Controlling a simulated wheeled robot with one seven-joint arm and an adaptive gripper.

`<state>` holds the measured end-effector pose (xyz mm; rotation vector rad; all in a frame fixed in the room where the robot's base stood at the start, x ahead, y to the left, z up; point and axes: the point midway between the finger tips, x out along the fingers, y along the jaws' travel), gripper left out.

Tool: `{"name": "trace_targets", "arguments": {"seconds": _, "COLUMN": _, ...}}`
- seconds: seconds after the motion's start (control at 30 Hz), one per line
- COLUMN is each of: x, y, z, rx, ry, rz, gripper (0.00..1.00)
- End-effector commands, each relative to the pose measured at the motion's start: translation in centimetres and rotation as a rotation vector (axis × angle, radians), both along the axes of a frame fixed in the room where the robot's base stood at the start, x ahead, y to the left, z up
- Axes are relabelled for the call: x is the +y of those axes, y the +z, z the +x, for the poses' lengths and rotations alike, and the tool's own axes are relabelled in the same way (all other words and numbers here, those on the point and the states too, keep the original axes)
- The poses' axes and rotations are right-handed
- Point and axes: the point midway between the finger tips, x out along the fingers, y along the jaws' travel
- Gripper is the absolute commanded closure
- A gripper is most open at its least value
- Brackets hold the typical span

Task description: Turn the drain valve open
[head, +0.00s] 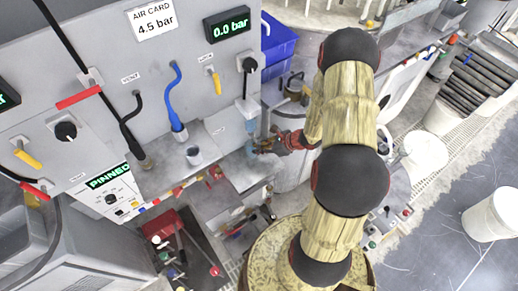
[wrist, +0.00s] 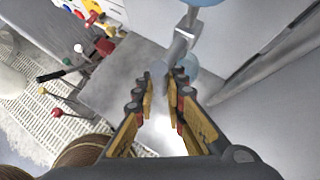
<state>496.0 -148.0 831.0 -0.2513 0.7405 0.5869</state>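My gripper (head: 265,146) is at the end of my arm, low in front of the grey panel. In the wrist view my gripper (wrist: 163,82) is open, with a gap between its yellow and black fingers and nothing seen held. A grey metal fitting with a light-blue part (wrist: 182,40) lies just beyond the fingertips; it looks like the drain valve. Its lower end is partly hidden by the right finger. In the head view a small blue fitting (head: 251,129) shows beside my gripper. I cannot tell whether the fingers touch it or how its handle is turned.
The grey panel (head: 110,60) carries a blue hose (head: 173,98), yellow handles and a display reading 0.0 bar (head: 229,24). A blue box (head: 279,42) stands behind. White buckets (head: 490,217) stand on the right.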

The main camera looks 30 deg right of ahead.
Motion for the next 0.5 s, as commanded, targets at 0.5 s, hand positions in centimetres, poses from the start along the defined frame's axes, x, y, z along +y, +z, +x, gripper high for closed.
{"name": "trace_targets", "arguments": {"seconds": 0.5, "x": -0.02, "y": 0.00, "z": 0.01, "rx": 0.000, "ry": 0.000, "rz": 0.000, "gripper": 0.70}}
